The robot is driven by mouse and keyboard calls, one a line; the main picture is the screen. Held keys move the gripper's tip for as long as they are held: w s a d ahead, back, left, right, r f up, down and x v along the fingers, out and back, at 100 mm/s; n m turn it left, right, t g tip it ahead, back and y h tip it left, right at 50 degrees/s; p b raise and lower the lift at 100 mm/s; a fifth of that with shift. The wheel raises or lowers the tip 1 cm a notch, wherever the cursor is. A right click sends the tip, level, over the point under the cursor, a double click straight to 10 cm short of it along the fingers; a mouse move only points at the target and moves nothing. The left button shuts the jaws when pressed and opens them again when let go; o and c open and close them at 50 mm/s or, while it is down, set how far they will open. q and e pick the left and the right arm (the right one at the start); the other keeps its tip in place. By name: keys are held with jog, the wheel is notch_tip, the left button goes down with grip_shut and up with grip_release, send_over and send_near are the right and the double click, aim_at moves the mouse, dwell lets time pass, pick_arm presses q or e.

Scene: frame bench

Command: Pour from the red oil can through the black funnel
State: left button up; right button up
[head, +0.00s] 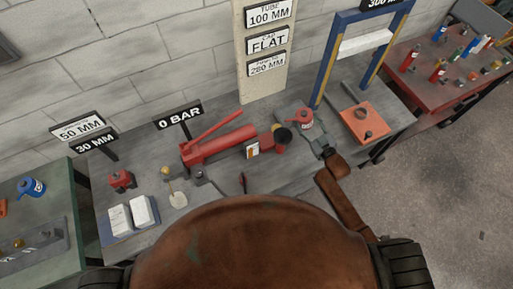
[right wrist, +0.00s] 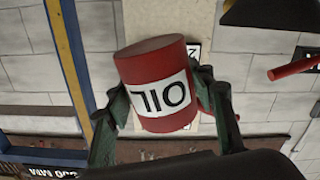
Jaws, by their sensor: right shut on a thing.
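The red oil can (head: 304,116) has a white label and is at the right end of the red pump. My right gripper (head: 318,143) is shut on it; the right wrist view shows the can (right wrist: 155,70) between two green fingers (right wrist: 165,108). That view is upside down, and the label reads OIL upside down, so the can is about upright, slightly tilted. The black funnel (head: 283,135) sits at the pump's right end, just left of the can and apart from it. A dark shape at the top of the wrist view may be the funnel. My left gripper is not in view.
The red pump (head: 225,145) with its raised lever (head: 217,127) lies across the grey bench. A blue press frame (head: 333,55) and an orange tray (head: 362,123) stand to the right. White containers (head: 132,214) and a red item (head: 121,180) are at the left.

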jog(key=shift+a, duration=0.1)
dwell(0.3)
jog(key=shift+s+a+f+m, duration=0.1)
jog(key=shift+a+f+m, duration=0.15)
jog(key=shift+f+m, duration=0.4)
jog(key=shift+a+r+m, duration=0.1)
jog(key=shift+m, duration=0.15)
jog(key=shift+s+a+f+m, duration=0.15)
jog(key=shift+a+f+m, duration=0.25)
jog(key=shift+m, duration=0.2)
jog(key=shift+d, duration=0.1)
